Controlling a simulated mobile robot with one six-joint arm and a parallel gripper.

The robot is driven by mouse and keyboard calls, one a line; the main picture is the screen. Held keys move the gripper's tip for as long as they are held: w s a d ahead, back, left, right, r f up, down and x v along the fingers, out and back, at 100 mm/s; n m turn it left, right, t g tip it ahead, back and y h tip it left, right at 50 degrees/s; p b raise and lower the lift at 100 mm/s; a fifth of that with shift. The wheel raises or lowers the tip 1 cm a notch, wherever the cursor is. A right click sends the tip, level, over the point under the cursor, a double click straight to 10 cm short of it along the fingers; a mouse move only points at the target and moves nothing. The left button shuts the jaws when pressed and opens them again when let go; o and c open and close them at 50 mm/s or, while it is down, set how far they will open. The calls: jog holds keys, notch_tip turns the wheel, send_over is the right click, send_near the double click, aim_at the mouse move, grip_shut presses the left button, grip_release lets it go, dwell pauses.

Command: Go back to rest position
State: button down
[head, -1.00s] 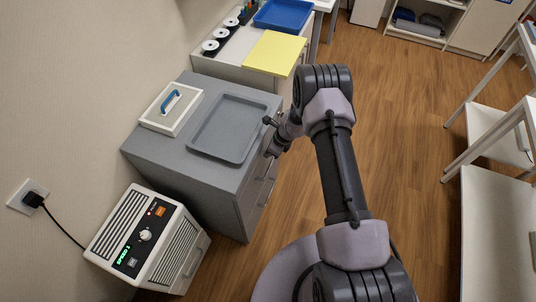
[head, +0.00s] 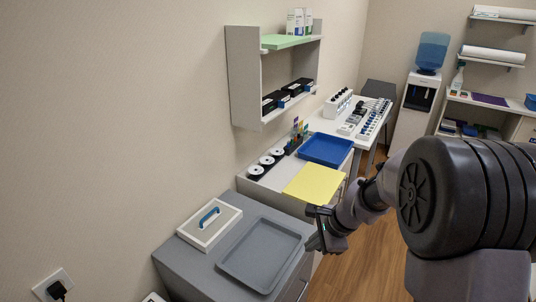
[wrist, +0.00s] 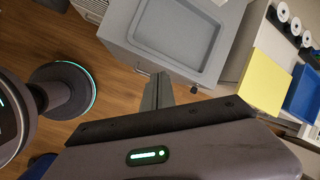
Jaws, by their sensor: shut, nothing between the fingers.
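My gripper (head: 322,228) hangs beside the right edge of the grey cabinet, near the grey tray, and holds nothing. In the wrist view my gripper's fingers (wrist: 158,90) are together and point toward the cabinet's front edge. My arm is folded, with a large dark joint filling the right of the head view.
The grey cabinet (head: 192,258) carries a grey tray (head: 262,255) and a white box with a blue handle (head: 209,221). Behind it are a yellow board (head: 314,183) and a blue tray (head: 326,149). A wall shelf (head: 242,80) hangs above. Wood floor (head: 345,275) is clear right of the cabinet.

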jog(key=s+a+r+n+t+b, duration=0.1)
jog(key=s+a+r+n, duration=0.2)
jog(key=s+r+n, duration=0.7)
jog(key=s+r, duration=0.1)
jog(key=s, duration=0.6)
jog(key=s+r+n+t+h+b, duration=0.1)
jog(key=s+r+n, duration=0.1)
jog(key=s, duration=0.7)
jog(key=shift+a+r+n+h, duration=0.15)
jog(key=shift+r+n+h, duration=0.15)
jog(key=shift+r, duration=0.25)
jog(key=shift+s, duration=0.1)
